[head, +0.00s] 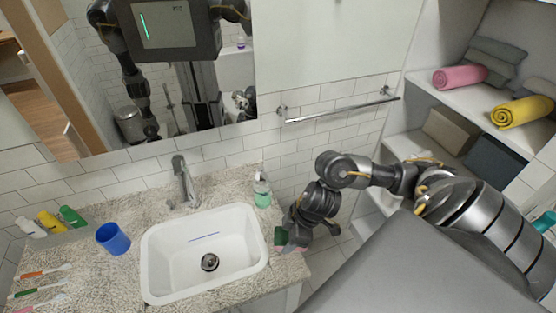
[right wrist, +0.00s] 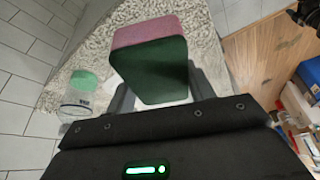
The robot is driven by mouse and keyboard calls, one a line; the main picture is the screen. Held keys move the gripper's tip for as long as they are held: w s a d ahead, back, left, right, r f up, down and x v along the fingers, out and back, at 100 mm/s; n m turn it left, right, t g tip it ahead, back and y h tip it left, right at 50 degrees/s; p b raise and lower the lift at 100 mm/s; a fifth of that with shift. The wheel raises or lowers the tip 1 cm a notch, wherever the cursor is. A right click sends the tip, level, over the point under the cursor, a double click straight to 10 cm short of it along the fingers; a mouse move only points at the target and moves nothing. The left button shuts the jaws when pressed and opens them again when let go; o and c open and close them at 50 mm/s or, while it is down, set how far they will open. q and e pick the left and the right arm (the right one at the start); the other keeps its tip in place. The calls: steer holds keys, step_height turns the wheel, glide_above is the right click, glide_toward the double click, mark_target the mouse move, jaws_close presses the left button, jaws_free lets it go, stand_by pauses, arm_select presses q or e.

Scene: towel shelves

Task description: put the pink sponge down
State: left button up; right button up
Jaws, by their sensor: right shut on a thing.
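The pink sponge, a block with a pink layer and a dark green layer, shows large in the right wrist view (right wrist: 150,62). My right gripper (right wrist: 160,88) is shut on it, with one finger at each side. In the head view my right gripper (head: 292,240) is at the right edge of the counter, right of the sink, and only small parts of the sponge (head: 281,237) show beside it. I cannot tell whether the sponge touches the counter. My left gripper is not in view directly; the mirror reflects parts of my body.
The speckled counter (head: 120,275) holds a white sink (head: 165,270), faucet (head: 184,182), soap bottle (head: 262,190), blue cup (head: 113,239), several small bottles (head: 50,222) and toothbrushes (head: 40,289). A towel bar (head: 340,110) is on the wall. Shelves (head: 425,88) with towels stand right.

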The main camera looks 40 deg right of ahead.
steer(key=w+f, duration=0.4)
steer(key=f, duration=0.1)
steer(key=shift+w+a+f+b, duration=0.1)
steer(key=shift+w+f+b, duration=0.05)
steer(key=shift+f+b, duration=0.25)
steer(key=shift+f, duration=1.5)
steer(key=shift+f, duration=0.45)
steer(key=o, duration=0.9)
steer(key=shift+o, duration=0.2)
